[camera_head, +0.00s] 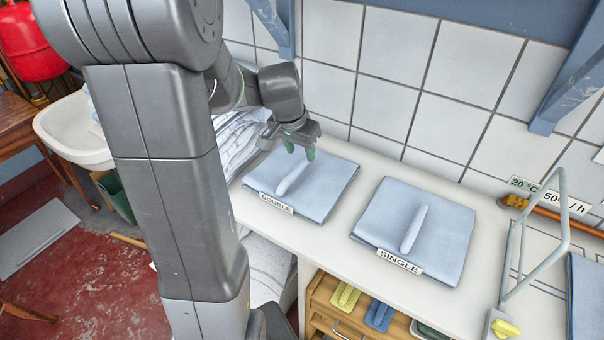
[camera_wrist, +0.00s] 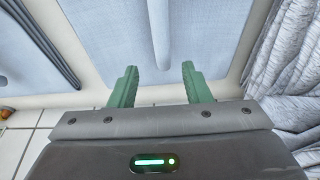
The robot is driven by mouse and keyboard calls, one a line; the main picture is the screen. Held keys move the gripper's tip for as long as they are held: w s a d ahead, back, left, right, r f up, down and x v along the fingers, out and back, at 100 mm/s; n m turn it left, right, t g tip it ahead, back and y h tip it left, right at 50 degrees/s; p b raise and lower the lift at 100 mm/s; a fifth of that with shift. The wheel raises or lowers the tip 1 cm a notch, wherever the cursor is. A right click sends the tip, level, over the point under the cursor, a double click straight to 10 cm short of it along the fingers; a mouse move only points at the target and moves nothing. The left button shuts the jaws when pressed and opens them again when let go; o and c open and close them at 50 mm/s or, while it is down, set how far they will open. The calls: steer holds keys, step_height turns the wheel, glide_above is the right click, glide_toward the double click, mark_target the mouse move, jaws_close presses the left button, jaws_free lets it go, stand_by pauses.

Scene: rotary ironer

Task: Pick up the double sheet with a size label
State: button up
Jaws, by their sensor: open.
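The double sheet (camera_head: 312,190) is a folded light blue square on the white counter, with a raised ridge (camera_head: 294,178) across its top and a "DOUBLE" label (camera_head: 276,203) at its front edge. My gripper (camera_head: 299,151) is above the far part of this sheet, close to the ridge's far end. In the wrist view my gripper (camera_wrist: 158,84) has its two green fingers apart with nothing between them. The ridge (camera_wrist: 159,35) lies ahead of the gap between them, and the sheet (camera_wrist: 205,35) spreads around it. The label is not visible in the wrist view.
A similar folded sheet (camera_head: 440,228) labelled "SINGLE" lies to the right on the counter (camera_head: 340,235). Crumpled striped cloth (camera_head: 234,138) lies left of the double sheet. A tiled wall (camera_head: 390,75) stands close behind. A grey wire frame (camera_head: 562,222) rises at the right.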

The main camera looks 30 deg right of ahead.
mark_target(302, 163)
steer(key=shift+a+p+x, duration=0.2)
steer(key=shift+p+x, duration=0.1)
steer(key=shift+x, duration=2.2)
steer(key=shift+w+f, duration=0.15)
jaws_close()
